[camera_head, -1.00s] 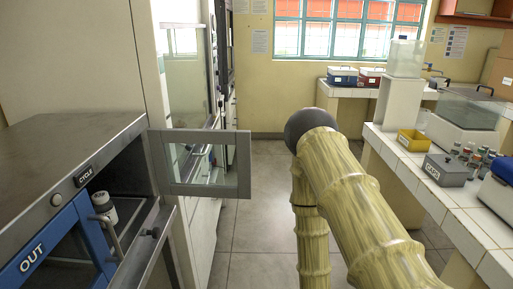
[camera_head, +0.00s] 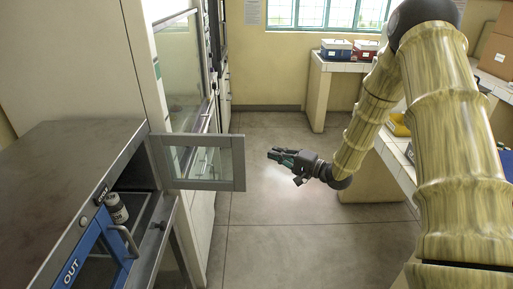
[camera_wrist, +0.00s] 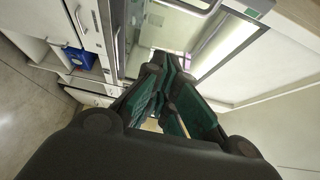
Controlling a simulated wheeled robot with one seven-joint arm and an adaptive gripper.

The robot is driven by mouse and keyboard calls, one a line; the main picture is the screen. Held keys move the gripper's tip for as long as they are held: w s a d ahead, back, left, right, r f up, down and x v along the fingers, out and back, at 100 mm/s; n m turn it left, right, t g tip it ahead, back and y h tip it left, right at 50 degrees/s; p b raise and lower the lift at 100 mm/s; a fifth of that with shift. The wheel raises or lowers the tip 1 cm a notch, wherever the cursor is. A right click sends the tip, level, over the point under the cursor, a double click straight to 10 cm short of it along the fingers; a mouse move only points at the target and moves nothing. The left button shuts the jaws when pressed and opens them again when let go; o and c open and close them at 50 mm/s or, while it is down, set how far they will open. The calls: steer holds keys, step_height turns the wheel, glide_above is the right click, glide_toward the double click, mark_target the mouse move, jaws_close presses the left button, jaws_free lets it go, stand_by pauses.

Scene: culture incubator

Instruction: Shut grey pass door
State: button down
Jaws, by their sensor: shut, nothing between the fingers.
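The grey pass door (camera_head: 236,164), a grey frame around a clear pane, stands open at the far right end of the steel pass box (camera_head: 70,150). It sticks out to the right, over the floor. My gripper (camera_head: 272,155) is shut and empty. It is to the right of the door's free edge in the head view, apart from it in the picture, and points left. In the wrist view, its green-padded fingers (camera_wrist: 167,98) fill the middle; I cannot clearly make out the grey door there.
A blue door marked OUT (camera_head: 88,250) is on the box's near side, with a white-capped bottle (camera_head: 117,209) behind it. A glass-fronted cabinet (camera_head: 185,80) stands beyond. Tiled benches (camera_head: 395,150) line the right. The floor (camera_head: 270,220) between is clear.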

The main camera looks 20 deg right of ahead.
steer(key=p+x, duration=0.4)
steer(key=x, duration=0.6)
steer(key=shift+s+a+p, duration=0.45)
steer(key=shift+s+a, duration=0.1)
steer(key=shift+s, duration=0.3)
steer(key=shift+s+a+p, duration=0.4)
steer(key=shift+s+a, duration=0.15)
steer(key=shift+s, duration=0.3)
